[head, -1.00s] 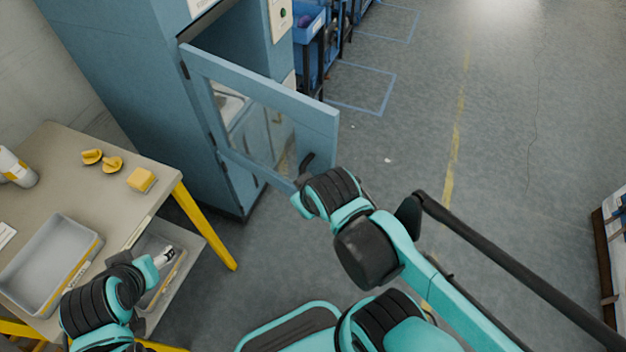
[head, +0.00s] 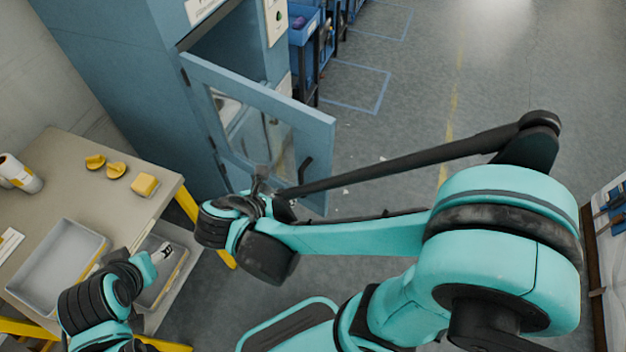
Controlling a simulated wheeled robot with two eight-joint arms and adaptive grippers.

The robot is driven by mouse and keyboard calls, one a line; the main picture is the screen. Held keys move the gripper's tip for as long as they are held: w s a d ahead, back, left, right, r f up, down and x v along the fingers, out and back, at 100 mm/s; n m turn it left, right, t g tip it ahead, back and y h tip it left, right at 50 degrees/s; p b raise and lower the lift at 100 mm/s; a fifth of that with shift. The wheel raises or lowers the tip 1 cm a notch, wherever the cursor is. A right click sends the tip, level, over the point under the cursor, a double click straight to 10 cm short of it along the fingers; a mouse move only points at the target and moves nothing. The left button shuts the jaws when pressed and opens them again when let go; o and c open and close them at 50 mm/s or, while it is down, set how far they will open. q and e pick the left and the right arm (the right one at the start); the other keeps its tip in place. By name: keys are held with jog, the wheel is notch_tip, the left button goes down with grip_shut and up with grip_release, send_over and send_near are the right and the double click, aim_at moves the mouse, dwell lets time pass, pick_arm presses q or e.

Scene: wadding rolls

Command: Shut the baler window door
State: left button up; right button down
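The baler window door (head: 307,131) is a blue frame with a clear pane, hinged on its left side to the blue baler (head: 130,75). It stands swung open, with a dark opening behind it. A black handle (head: 305,170) sits near its free lower right edge. My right gripper (head: 262,180) is in front of the door's lower part, left of the handle; its fingers are small and dark, and I cannot tell whether they touch the door. My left gripper (head: 160,254) is at the lower left, by the table's front edge; its fingers are hard to make out.
A table (head: 120,212) at left holds a grey tray (head: 58,262), yellow knobs (head: 95,162), a yellow block (head: 145,184) and a white roll (head: 18,172). Blue bins (head: 303,28) stand behind the baler. Open floor lies to the right. A rack (head: 606,230) stands at the right edge.

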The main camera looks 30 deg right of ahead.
aim_at(319, 181)
jog(key=b+x, duration=0.1)
jog(key=x, duration=0.3)
jog(key=d+r+b+x, duration=0.1)
jog(key=b+x, duration=0.1)
jog(key=x, duration=0.2)
jog(key=b+x, duration=0.2)
jog(key=x, duration=0.2)
jog(key=shift+w+d+r, duration=0.25)
jog(key=shift+w+d, duration=0.05)
jog(key=shift+w, duration=0.05)
jog(key=shift+w+d, duration=0.2)
jog(key=shift+d, duration=0.05)
jog(key=shift+r, duration=0.15)
